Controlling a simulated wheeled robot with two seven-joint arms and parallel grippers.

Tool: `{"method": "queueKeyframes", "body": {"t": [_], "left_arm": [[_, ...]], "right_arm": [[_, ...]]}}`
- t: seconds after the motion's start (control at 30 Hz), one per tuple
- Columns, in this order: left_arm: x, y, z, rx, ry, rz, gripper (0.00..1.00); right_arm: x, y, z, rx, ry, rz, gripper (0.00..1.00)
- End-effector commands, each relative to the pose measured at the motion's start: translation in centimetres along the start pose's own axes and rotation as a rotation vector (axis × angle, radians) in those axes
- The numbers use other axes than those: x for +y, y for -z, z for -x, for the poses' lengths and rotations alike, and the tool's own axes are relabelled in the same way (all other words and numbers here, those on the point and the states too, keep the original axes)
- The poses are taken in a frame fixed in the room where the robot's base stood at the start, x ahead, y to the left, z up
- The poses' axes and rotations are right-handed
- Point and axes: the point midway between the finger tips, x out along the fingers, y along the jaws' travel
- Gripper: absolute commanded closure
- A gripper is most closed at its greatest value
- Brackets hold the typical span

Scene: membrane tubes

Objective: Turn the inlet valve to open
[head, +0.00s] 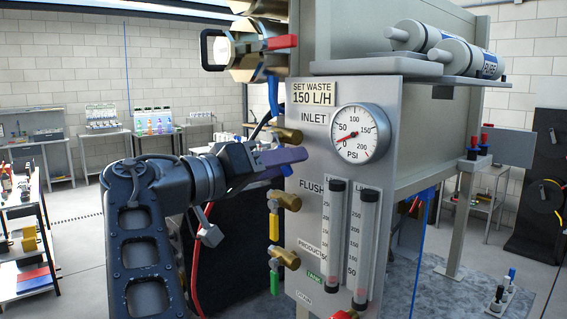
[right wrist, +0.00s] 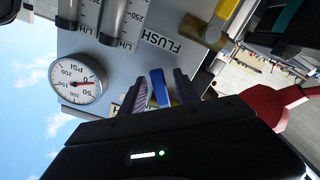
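The inlet valve has a brass body (head: 286,135) beside the INLET label on the grey panel (head: 320,160). Its blue lever (head: 286,170) shows just below my right gripper's purple fingers in the head view. My right gripper (head: 295,160) reaches the panel's left edge from the left. In the right wrist view the blue lever (right wrist: 158,88) stands between the two fingers (right wrist: 160,90) of my right gripper. The fingers are apart, with some gap beside the lever; contact cannot be told. The fingers hide part of the valve. My left gripper is not in view.
A pressure gauge (head: 362,134) sits right of the valve, and flow tubes (head: 362,245) lower down. A larger valve with a red handle (head: 282,42) is above. A red hose (head: 197,260) runs behind my arm.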

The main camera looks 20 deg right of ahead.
Motion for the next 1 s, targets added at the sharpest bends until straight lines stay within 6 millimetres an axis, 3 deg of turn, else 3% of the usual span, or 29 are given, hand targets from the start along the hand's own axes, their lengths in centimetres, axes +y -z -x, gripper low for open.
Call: {"method": "queueKeyframes", "body": {"t": [0.37,0.53,0.7,1.0], "left_arm": [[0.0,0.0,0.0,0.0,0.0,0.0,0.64],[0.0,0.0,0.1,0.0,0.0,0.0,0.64],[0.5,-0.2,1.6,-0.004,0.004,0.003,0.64],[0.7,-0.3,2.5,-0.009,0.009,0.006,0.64]], "right_arm": [[0.0,0.1,0.7,0.002,0.0,-0.001,0.62],[0.0,0.1,3.0,0.004,0.0,0.0,0.62],[0.3,0.4,5.8,0.006,-0.004,0.001,0.62],[0.0,0.1,7.9,0.001,0.0,0.0,0.62]]}}
